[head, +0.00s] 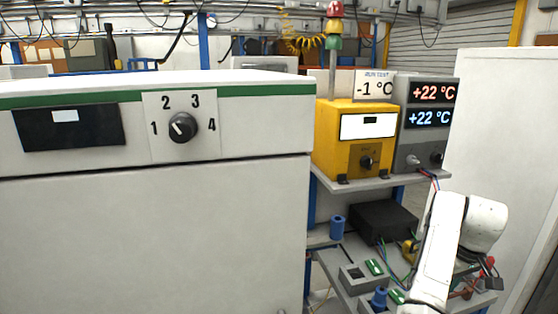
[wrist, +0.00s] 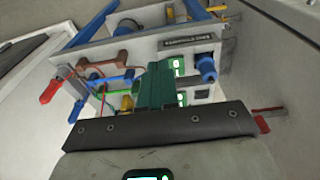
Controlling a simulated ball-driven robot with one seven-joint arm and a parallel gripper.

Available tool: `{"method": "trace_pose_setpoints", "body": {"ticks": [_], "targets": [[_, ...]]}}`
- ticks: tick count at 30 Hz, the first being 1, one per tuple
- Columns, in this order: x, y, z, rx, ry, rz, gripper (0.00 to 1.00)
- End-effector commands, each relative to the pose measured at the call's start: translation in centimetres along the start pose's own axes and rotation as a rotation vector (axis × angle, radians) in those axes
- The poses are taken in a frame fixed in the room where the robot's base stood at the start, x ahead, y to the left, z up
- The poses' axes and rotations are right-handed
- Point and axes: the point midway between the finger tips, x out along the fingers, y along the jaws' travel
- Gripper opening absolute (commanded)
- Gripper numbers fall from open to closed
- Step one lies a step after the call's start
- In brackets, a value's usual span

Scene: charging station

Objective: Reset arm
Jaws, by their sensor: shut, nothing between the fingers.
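My gripper (wrist: 160,68) shows in the wrist view as two green fingers closed together above a dark bar, with nothing seen between them. It points toward a grey panel (wrist: 150,47) with blue knobs and small green-lit displays. I cannot tell whether the fingertips touch the panel. In the head view my white arm is folded at the lower right, beside the shelf (head: 345,267). My gripper cannot be made out there.
A white cabinet (head: 150,235) with a dial (head: 183,127) fills the left. A yellow device (head: 345,130) and a grey temperature display unit (head: 428,125) stand on the upper shelf. A black box (head: 384,220) and cables lie below. A white panel (head: 500,140) bounds the right.

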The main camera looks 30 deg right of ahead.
Motion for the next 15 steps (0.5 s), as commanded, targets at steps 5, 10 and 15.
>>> {"method": "trace_pose_setpoints", "body": {"ticks": [5,10,15], "targets": [[1.1,-0.6,0.9,0.008,-0.011,0.029,0.0],[2.6,-1.6,2.1,0.013,-0.021,0.065,0.0],[4.4,-3.2,3.8,0.012,-0.03,0.11,0.0]]}}
